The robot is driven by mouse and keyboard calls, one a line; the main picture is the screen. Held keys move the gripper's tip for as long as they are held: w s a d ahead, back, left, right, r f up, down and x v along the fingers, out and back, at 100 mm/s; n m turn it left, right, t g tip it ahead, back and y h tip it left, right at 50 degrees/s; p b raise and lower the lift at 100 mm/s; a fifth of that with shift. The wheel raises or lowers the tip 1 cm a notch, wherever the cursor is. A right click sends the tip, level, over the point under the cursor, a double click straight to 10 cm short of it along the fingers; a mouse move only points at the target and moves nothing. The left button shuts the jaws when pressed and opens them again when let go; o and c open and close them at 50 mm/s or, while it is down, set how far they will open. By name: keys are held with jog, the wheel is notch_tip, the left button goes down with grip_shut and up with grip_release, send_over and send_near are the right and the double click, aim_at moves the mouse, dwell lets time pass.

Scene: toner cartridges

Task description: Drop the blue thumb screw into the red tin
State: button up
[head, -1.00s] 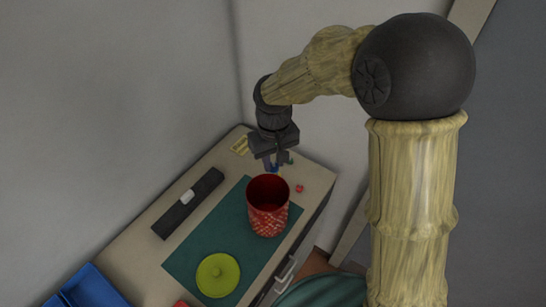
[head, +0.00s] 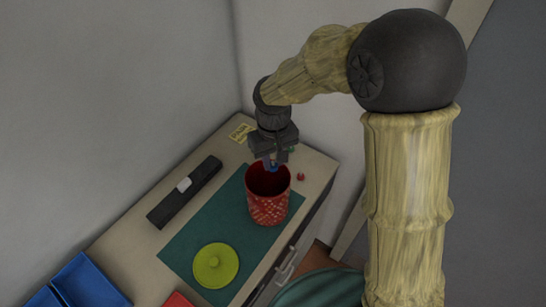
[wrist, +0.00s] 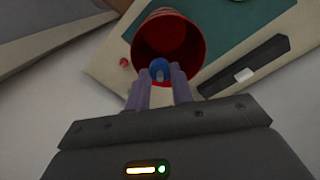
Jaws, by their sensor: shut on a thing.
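The red tin (head: 267,207) stands open and upright on the green mat, with a patterned outside. It also shows in the wrist view (wrist: 195,52), its mouth facing the camera. My gripper (head: 271,164) is at the tin's far rim in the head view. In the wrist view my gripper (wrist: 159,78) is shut on the blue thumb screw (wrist: 159,66), which shows between the fingertips against the tin's mouth. I cannot tell whether the screw is above the opening or just inside it. The screw is small and partly hidden by the fingers in the head view.
A yellow-green lid (head: 216,265) lies on the green mat (head: 186,250). A black toner cartridge (head: 186,191) lies at the left. A small red piece (head: 301,177) lies right of the tin. Blue bins (head: 88,281) stand at the lower left. A yellow note (head: 240,132) lies at the back.

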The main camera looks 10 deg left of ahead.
aim_at(274, 164)
jog(key=shift+d, duration=0.1)
jog(key=o, duration=1)
jog(key=shift+w, duration=0.1)
jog(key=shift+r, duration=0.15)
notch_tip(274, 164, up, 17)
jog(key=b, duration=0.3)
jog(key=shift+r, duration=0.1)
